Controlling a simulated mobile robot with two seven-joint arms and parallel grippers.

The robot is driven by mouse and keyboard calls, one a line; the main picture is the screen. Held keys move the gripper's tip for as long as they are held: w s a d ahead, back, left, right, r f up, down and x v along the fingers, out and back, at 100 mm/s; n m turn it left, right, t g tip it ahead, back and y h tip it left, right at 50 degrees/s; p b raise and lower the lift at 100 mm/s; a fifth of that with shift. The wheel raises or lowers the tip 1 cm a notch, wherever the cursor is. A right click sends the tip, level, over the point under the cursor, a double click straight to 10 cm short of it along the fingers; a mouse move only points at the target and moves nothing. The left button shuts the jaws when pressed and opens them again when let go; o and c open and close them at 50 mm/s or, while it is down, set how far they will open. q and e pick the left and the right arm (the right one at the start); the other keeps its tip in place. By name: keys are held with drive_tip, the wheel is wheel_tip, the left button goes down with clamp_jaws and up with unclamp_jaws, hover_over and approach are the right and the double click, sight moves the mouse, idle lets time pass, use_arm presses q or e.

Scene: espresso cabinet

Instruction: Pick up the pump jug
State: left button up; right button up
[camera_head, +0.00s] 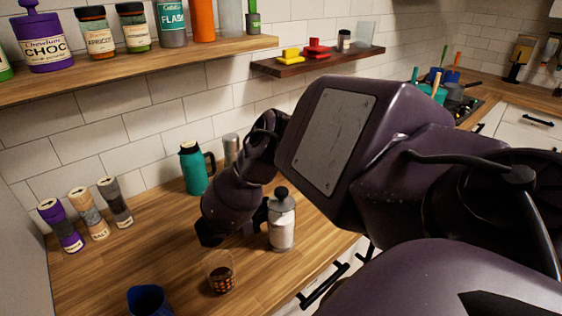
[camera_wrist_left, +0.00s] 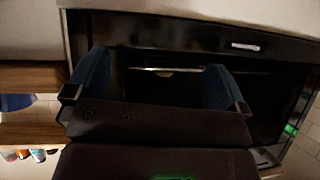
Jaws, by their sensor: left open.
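A purple bottle (camera_head: 42,42) labelled CHOC, with a pump-like top, stands on the upper shelf at far left in the head view. A teal jug (camera_head: 194,169) with a black handle stands on the counter by the wall. I cannot tell for certain which is the pump jug. In the left wrist view my left gripper (camera_wrist_left: 156,84) is open and empty, its blue-padded fingers before a dark appliance (camera_wrist_left: 180,30). My right gripper (camera_head: 236,230) is low over the counter, beside a clear jar (camera_head: 281,222) with a black knob; its fingertips are largely hidden.
A glass with a patterned band (camera_head: 220,273) and a blue cup (camera_head: 148,300) stand at the front. Several grinders (camera_head: 89,214) stand at left. The upper shelf (camera_head: 130,70) holds more bottles. My right arm covers much of the head view's right half.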

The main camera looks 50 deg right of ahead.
drive_tip(key=shift+c, duration=0.4)
clamp_jaws()
